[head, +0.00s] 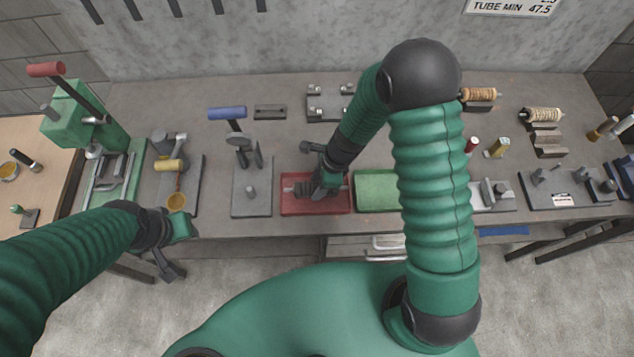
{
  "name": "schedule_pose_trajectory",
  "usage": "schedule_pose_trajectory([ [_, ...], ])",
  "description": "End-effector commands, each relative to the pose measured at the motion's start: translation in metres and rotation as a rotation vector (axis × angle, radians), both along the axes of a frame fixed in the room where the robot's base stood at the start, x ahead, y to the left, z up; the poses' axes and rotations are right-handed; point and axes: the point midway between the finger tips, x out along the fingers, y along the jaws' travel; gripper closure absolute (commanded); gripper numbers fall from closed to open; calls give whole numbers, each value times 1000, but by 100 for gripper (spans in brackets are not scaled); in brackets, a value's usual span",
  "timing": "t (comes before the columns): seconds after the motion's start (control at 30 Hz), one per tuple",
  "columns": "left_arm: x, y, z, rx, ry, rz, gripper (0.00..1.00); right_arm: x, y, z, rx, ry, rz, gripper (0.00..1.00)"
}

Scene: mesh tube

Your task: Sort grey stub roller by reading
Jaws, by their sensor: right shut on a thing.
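The grey stub roller (291,189) lies low in or just over the red tray (318,208), with its thin shaft showing on both sides of my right gripper. My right gripper (320,188) reaches down from above and is shut on the roller, hiding its middle. I cannot tell whether the roller touches the tray floor. The green tray (377,190) is just right of the red one, partly behind my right arm. My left gripper (170,265) hangs in front of the bench's front edge, away from the roller; its finger opening is unclear.
A sign (512,7) on the wall reads "TUBE MIN 47.5". A grey fixture plate (252,202) with a blue-handled clamp stands left of the red tray. A green press (75,115) stands far left. A measuring stand (495,195) and wound spools (541,115) are at right.

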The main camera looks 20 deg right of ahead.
Motion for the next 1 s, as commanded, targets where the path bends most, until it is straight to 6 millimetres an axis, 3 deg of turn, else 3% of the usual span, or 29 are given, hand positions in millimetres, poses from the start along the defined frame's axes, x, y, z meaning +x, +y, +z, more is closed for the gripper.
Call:
schedule_pose_trajectory([
  [1.0, 0, 0, -10, 0, 0, -1, 64, 0, 0, -12, 0, -1, 0, 100],
])
